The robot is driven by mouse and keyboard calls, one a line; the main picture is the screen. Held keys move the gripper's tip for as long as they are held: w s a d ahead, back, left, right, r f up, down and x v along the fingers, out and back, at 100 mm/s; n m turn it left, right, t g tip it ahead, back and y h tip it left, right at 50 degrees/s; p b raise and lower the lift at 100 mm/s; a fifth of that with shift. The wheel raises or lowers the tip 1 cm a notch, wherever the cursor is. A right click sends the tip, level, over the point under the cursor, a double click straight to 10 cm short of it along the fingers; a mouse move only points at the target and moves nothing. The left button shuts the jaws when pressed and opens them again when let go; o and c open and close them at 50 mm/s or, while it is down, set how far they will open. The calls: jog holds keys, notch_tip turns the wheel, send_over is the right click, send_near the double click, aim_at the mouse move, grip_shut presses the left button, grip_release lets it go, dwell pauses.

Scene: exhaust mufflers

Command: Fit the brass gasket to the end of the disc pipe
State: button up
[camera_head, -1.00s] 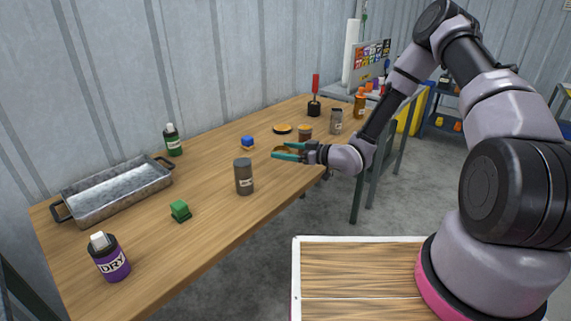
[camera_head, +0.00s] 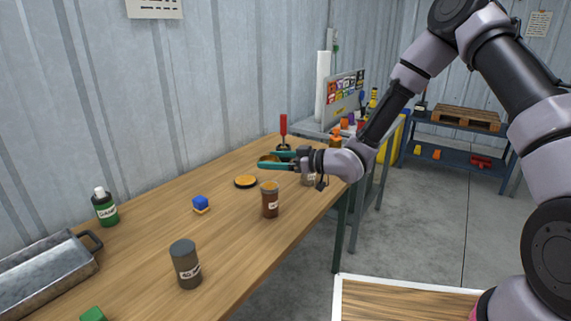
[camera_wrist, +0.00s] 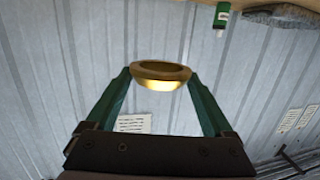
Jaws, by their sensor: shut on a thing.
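The brass gasket (camera_wrist: 160,75) is a gold ring held between the green fingertips of my gripper (camera_wrist: 158,80) in the wrist view. In the head view the gasket (camera_head: 268,159) shows small between the fingers of my gripper (camera_head: 272,161), above the far part of the wooden table (camera_head: 229,242). The gripper is shut on it. I cannot make out for certain which thing is the disc pipe; my gripper and forearm hide part of the table's far end.
A red-handled tool (camera_head: 283,128) is behind the gripper. A green bottle (camera_head: 106,208) and metal tray (camera_head: 88,266) are left.

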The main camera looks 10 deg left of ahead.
aim_at(274, 187)
jog(key=shift+w+f, duration=0.15)
jog(key=shift+f, duration=2.75)
jog(key=shift+f, duration=0.85)
jog(key=o, duration=1.1)
